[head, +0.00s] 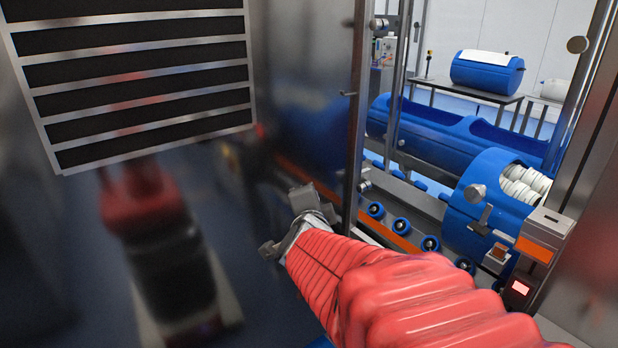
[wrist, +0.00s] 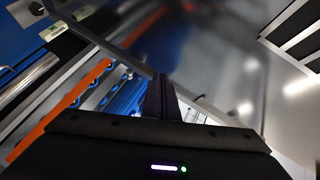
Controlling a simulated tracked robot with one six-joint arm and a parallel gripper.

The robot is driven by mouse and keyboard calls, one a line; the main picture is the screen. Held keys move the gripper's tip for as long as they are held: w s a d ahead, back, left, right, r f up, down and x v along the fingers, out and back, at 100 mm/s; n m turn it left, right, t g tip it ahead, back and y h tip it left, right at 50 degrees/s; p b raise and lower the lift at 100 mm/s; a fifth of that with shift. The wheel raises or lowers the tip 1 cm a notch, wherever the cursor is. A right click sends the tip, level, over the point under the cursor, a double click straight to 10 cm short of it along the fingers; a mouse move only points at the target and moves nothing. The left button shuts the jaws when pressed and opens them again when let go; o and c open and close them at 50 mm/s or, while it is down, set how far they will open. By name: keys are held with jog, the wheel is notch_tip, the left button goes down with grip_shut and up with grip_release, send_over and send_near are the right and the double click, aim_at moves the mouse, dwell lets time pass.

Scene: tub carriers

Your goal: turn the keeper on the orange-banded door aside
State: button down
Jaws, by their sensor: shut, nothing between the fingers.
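My gripper (head: 301,198) is at the end of my red-sleeved arm, low in front of the steel panel. In the wrist view its fingers (wrist: 161,97) are together, shut and empty. An orange band (head: 398,241) runs beside a row of blue rollers, right of my gripper; it also shows in the wrist view (wrist: 75,92). A grey lever-like piece (head: 482,220) on the blue drum (head: 465,225) lies well right of my gripper, apart from it. I cannot tell whether it is the keeper, nor which surface is the orange-banded door.
A large reflective steel panel (head: 300,80) with a louvred vent (head: 140,85) fills the left; an upright post (head: 355,130) stands at its edge. Long blue tubs (head: 450,130) lie behind. A box with an orange plate (head: 533,250) and lit red display (head: 520,287) stands right.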

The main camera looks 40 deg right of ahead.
jog(key=s+d+m+g+h, duration=0.35)
jog(key=s+d+m, duration=0.2)
jog(key=d, duration=0.25)
jog(key=m+g+h, duration=0.2)
jog(key=m+g, duration=1.2)
jog(key=g, duration=0.1)
send_near(485, 217)
jog(key=s+a+r, duration=0.1)
jog(key=s+a, duration=0.2)
jog(key=s, duration=0.2)
jog(key=shift+s+a+n+t, duration=0.25)
jog(key=shift+r, duration=0.1)
jog(key=shift+r+x, duration=0.3)
jog(key=shift+x, duration=4.8)
jog(key=shift+w+d, duration=0.15)
jog(key=shift+w, duration=2.05)
